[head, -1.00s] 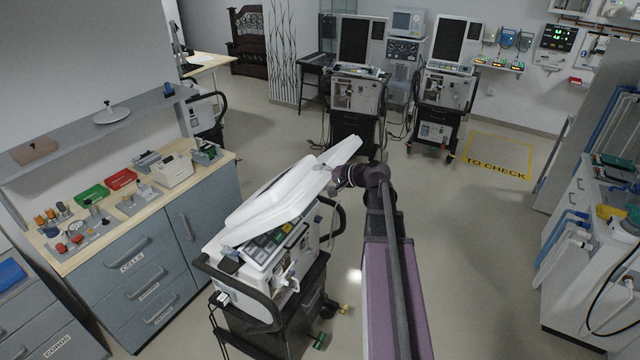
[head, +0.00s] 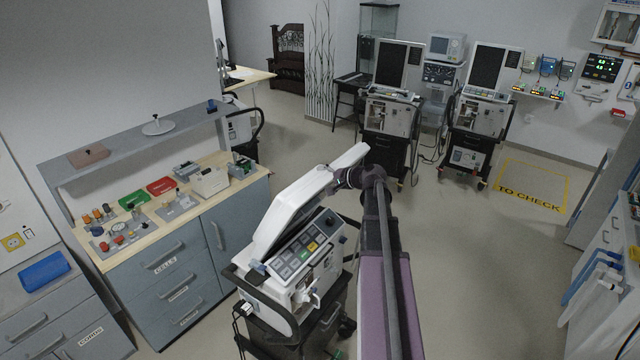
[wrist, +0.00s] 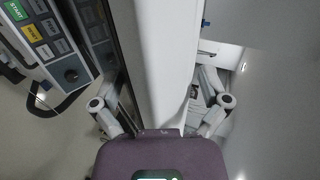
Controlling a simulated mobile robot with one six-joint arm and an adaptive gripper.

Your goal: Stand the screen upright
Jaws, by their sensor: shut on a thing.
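The white screen (head: 298,207) belongs to the near ventilator cart and is tilted up from its body, its back toward me. A gap shows between it and the keypad panel (head: 305,245) below. My gripper (head: 338,180) is at the screen's raised right edge. In the wrist view, the fingers of my gripper (wrist: 163,112) lie on both sides of the screen's edge (wrist: 165,60), shut on it. The keypad (wrist: 52,35) shows at the left there. The display face is mostly hidden, seen only edge-on and dark.
A workbench with a shelf (head: 140,135) and drawers stands left of the cart. Two other ventilators with upright screens (head: 392,65) stand at the back wall. Open floor (head: 470,260) lies to the right, with a yellow marked square (head: 530,186) beyond.

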